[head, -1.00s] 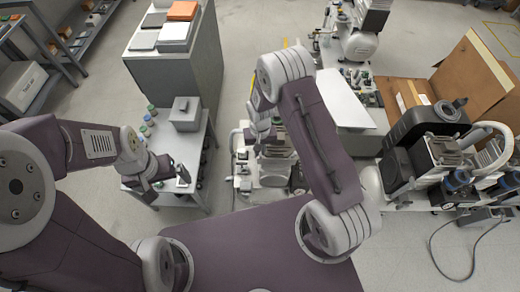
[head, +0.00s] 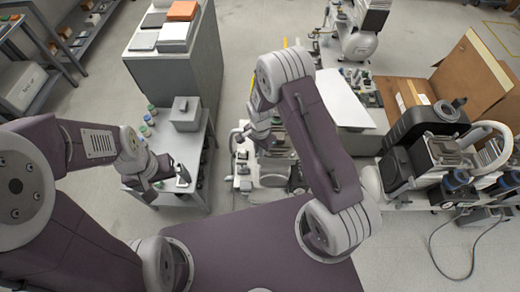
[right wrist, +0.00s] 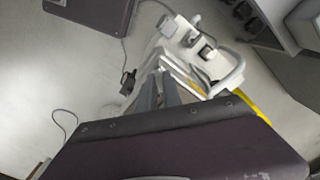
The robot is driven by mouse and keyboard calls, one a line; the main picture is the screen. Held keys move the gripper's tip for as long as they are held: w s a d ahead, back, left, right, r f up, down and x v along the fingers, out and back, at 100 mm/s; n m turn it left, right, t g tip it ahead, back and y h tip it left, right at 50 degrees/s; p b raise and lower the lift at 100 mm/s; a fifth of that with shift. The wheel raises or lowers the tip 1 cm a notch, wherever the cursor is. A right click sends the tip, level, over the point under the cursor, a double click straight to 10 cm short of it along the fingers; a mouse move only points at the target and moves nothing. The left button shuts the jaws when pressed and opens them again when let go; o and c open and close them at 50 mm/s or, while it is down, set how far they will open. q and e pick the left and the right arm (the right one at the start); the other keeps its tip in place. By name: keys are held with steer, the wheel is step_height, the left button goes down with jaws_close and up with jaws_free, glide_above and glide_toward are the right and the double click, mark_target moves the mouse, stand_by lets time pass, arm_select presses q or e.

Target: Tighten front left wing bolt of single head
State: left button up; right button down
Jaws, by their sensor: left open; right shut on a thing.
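The single-head compressor (head: 276,172) stands in the middle of the head view, partly hidden behind my right arm. My right gripper (head: 243,138) reaches down at its left side. In the right wrist view the right gripper (right wrist: 160,88) is shut, with its fingers beside a white frame (right wrist: 183,70). What it grips is small and hidden by the fingers; from its place it appears to be a wing bolt, but I cannot make out its shape. My left gripper (head: 158,187) is open and empty, near the front of the grey side table.
A grey table (head: 195,150) with a grey box (head: 185,114) and several jars stands at left. A black and white compressor (head: 432,150) and an open cardboard box (head: 470,75) are at right. A cable lies on the right floor.

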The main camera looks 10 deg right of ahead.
steer(key=shift+m, duration=0.7)
steer(key=c, duration=1.5)
jaws_free()
step_height(320, 180, up, 9)
